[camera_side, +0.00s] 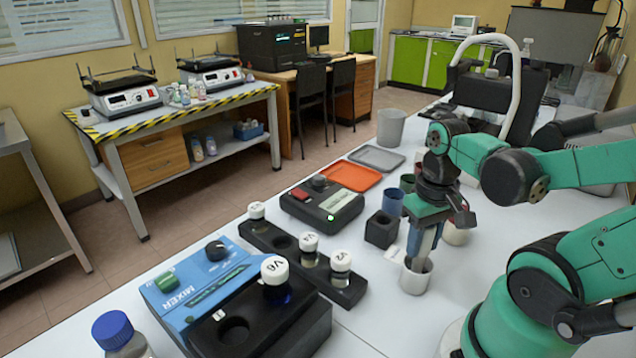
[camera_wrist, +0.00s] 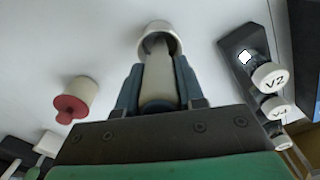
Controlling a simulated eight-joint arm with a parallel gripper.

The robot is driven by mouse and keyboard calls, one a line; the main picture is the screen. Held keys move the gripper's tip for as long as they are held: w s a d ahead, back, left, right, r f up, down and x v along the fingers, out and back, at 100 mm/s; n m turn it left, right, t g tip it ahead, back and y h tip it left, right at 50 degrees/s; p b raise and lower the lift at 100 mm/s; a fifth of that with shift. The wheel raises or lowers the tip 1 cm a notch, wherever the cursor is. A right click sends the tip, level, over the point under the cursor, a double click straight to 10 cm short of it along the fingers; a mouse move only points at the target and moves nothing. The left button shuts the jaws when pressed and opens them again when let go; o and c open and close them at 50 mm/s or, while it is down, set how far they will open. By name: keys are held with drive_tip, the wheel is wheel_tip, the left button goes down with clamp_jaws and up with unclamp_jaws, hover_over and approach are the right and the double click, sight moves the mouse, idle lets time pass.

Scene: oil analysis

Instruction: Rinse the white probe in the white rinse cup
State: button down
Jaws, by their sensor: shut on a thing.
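The white rinse cup (camera_side: 415,281) stands on the white table below my gripper (camera_side: 425,243) in the side view. It also shows at the top of the wrist view (camera_wrist: 165,27). My gripper has its blue fingers shut on the white probe (camera_wrist: 158,76), which points down and away from the wrist. The probe's far end overlaps the cup's opening in the wrist view and appears to be inside its mouth. The fingertips are close to the rim in the side view. The tip is hidden, and I cannot tell whether it touches the cup wall.
A black rack (camera_side: 262,236) with white-capped vials and a blue mixer (camera_side: 186,287) stand left. A black square holder (camera_side: 381,229), a blue cup (camera_side: 392,203) and a meter (camera_side: 323,204) are behind. A red-topped white object (camera_wrist: 76,97) is nearby.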

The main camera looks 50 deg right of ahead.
drive_tip(key=shift+r, duration=3.85)
